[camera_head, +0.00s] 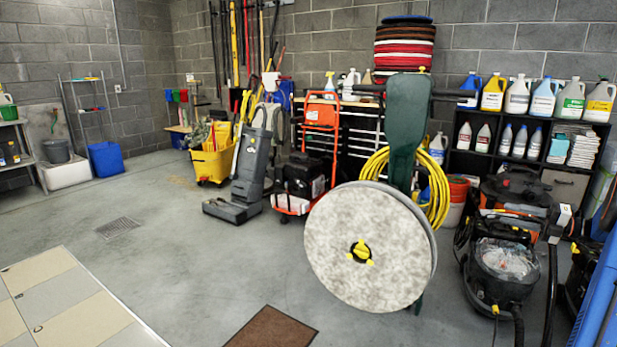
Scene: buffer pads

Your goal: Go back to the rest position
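My gripper is not in this view, so its opening and what it may hold are hidden. A floor buffer with a dark green upright (406,120) stands right of the middle. Its large round whitish pad (335,250) faces me, tilted up on edge, with a yellow and black centre piece (361,252). A stack of round pads (404,45), red, white, dark and blue, sits behind it near the back wall.
A black shelf (500,165) with several jugs and bottles stands at the back right. A wet vacuum (505,265) stands at the right. A yellow mop bucket (210,165) and floor machine (245,180) stand left of centre. A brown mat (272,330) lies in front. The left-centre floor is clear.

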